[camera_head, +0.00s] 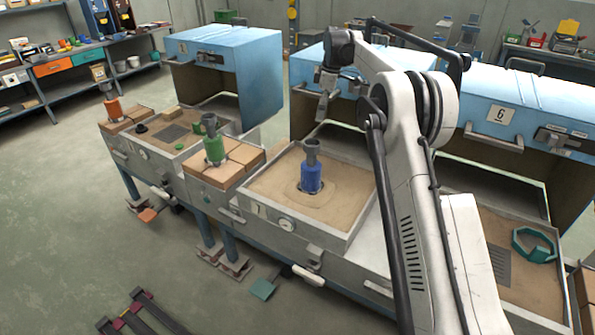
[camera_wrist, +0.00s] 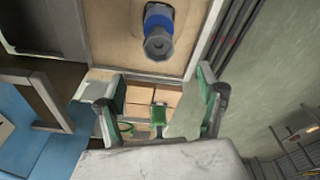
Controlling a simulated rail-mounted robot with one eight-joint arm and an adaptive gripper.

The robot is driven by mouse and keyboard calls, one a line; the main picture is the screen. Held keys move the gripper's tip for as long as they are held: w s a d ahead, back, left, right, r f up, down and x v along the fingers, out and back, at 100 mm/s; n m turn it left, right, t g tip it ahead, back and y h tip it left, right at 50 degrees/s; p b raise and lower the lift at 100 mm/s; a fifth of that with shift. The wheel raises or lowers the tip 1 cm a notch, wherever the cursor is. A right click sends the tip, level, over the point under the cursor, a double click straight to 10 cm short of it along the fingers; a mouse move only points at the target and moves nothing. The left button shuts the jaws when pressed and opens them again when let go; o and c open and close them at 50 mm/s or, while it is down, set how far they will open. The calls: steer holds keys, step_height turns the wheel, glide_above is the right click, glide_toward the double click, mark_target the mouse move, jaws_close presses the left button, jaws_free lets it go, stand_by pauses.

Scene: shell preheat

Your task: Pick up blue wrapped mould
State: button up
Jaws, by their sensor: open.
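The blue wrapped mould (camera_head: 311,178) stands upright in the sand of the middle bed (camera_head: 262,185), with its grey funnel-shaped top upward. In the wrist view the blue wrapped mould (camera_wrist: 158,28) shows at the top, beyond the fingertips. My gripper (camera_head: 323,105) hangs above and behind the mould in the head view, apart from it. In the wrist view my gripper (camera_wrist: 159,88) has its two green-and-grey fingers spread wide with nothing between them. The mould's lower end is hidden in the sand.
A green wrapped mould (camera_head: 214,148) stands among bricks left of the bed, and an orange one (camera_head: 113,107) stands farther left. Blue hoods (camera_head: 225,75) rise behind the beds. A green ring (camera_head: 533,245) lies in the right bed. Open air surrounds the blue mould's top.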

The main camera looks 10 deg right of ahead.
steer(key=w+a+f, duration=0.1)
steer(key=p, duration=0.2)
glide_toward(312, 144)
steer(key=f, duration=0.2)
steer(key=s+a+f, duration=0.1)
steer(key=f, duration=0.2)
steer(key=s+a+f, duration=0.1)
steer(key=f, duration=0.2)
steer(key=shift+f, duration=0.15)
jaws_close()
stand_by(0.4)
